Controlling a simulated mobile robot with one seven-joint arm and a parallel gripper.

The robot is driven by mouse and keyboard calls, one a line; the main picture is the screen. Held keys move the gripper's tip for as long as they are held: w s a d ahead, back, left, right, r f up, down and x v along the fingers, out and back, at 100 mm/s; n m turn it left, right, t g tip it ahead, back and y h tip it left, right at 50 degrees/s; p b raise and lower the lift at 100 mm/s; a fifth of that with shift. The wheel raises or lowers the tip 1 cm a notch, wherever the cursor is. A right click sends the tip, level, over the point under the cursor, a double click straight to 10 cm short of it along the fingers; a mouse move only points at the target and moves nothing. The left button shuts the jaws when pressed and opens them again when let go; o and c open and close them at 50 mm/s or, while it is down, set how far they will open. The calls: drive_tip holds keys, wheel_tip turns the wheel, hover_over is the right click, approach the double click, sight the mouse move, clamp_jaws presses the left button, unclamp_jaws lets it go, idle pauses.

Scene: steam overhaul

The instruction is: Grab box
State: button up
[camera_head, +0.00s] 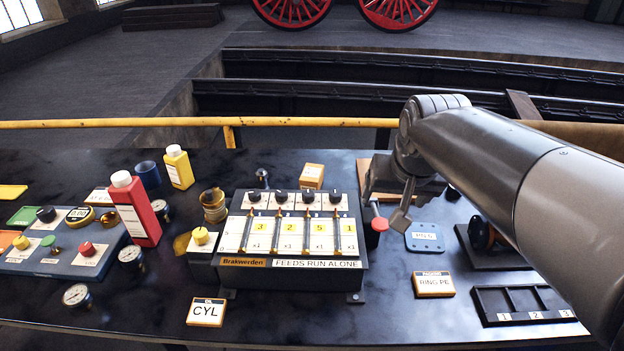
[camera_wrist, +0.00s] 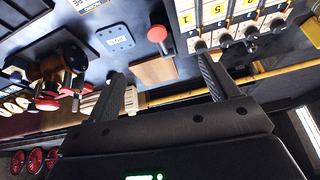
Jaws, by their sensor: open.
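Several small labelled boxes are on the dark bench, and I cannot tell which one the task names. In the head view, one reading "CYL" (camera_head: 206,312) lies at the front left, one reading "RING PE" (camera_head: 434,284) lies right of the feed panel, and a small orange-sided one (camera_head: 311,176) stands behind the panel.
The feed panel (camera_head: 316,265) with dials stands mid-bench. A red-knobbed lever (camera_head: 378,224) rises beside my gripper. A red bottle (camera_head: 138,212) and yellow bottle (camera_head: 178,168) stand left. A numbered black tray (camera_head: 490,320) lies front right. A yellow rail (camera_head: 110,124) runs behind the bench.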

drive_tip(key=w+a, duration=0.3)
drive_tip(key=w, duration=0.9)
drive_tip(key=m+h, duration=0.1)
drive_tip(key=m, duration=0.1)
approach(312, 173)
drive_tip(key=shift+w+d+f+g, duration=0.4)
drive_tip(key=shift+w+d+f, duration=0.1)
drive_tip(key=shift+d, duration=0.1)
drive_tip(key=shift+w+a+f, duration=0.15)
drive_tip(key=shift+w+f, duration=0.15)
drive_tip(key=shift+f, duration=0.2)
drive_tip(key=x, duration=0.4)
drive_tip(key=shift+w+f, duration=0.1)
drive_tip(key=shift+f, duration=0.3)
drive_tip(key=shift+a+x, duration=0.15)
drive_tip(key=shift+x, duration=1.2)
drive_tip(key=shift+a+x, duration=0.2)
drive_tip(key=shift+x, duration=1.15)
drive_tip(key=shift+w, duration=0.1)
drive_tip(key=shift+f, duration=0.25)
drive_tip(key=shift+c, duration=0.6)
